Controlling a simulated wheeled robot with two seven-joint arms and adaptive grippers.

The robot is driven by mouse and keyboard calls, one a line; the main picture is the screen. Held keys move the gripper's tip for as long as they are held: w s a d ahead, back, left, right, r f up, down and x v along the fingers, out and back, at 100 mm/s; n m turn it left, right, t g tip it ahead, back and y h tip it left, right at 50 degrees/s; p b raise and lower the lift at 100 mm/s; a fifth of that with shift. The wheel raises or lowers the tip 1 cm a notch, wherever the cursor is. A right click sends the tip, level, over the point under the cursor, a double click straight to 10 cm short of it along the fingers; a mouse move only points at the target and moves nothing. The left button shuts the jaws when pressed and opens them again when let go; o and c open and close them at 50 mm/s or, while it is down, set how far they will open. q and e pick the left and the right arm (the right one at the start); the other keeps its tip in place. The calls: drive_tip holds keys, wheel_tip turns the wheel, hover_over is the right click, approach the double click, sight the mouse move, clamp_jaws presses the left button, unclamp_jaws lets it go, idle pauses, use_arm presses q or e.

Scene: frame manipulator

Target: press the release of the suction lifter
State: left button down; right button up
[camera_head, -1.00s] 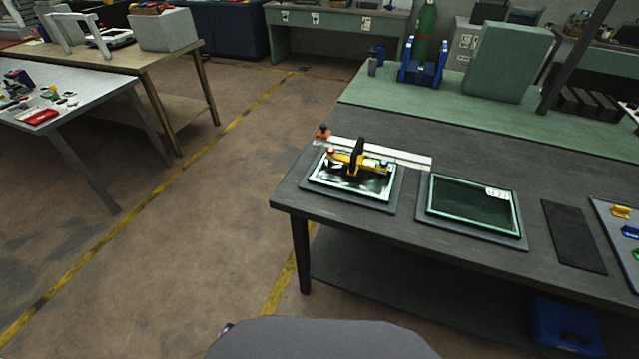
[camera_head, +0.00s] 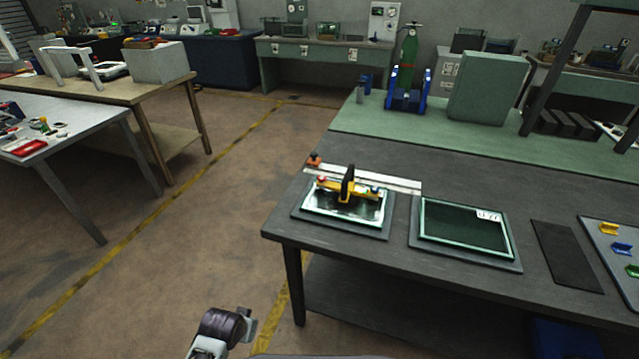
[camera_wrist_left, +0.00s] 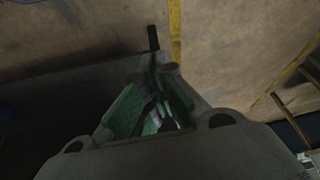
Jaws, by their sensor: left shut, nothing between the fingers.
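The suction lifter (camera_head: 345,187) is a yellow bar with an upright black handle. It has a small red part at its left end and a blue one near its right end. It sits on a glass pane (camera_head: 340,210) on a dark mat at the left of the dark table. In the left wrist view my left gripper (camera_wrist_left: 160,112) has its green-padded fingers together over the floor, with nothing seen between them. It is apart from the lifter, which does not show there. A part of my arm shows at the bottom of the head view. My right gripper is in neither view.
A second framed pane (camera_head: 465,228) with a white label lies right of the lifter. A pale rail (camera_head: 375,178) with an orange-and-black knob (camera_head: 314,160) runs behind. A bare dark mat (camera_head: 566,256) and a tray of coloured clips (camera_head: 610,240) are farther right. The table's front-left edge is clear.

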use_arm(q)
drive_tip(key=w+d+r+t+h, duration=0.1)
drive_tip(key=w+d+r+t, duration=0.2)
drive_tip(key=w+r, duration=0.6)
drive_tip(key=w+d+r+m+t+h, duration=0.1)
drive_tip(key=w+d+r+t, duration=0.3)
drive_tip(key=w+d+r, duration=0.4)
drive_tip(key=w+d+r+t+h, duration=0.2)
drive_tip(key=w+d+r, duration=0.3)
drive_tip(key=r, duration=1.3)
drive_tip(key=w+t, duration=0.1)
drive_tip(key=w, duration=0.3)
drive_tip(key=shift+w+d+r+t, duration=0.3)
drive_tip(key=shift+w+r, duration=0.05)
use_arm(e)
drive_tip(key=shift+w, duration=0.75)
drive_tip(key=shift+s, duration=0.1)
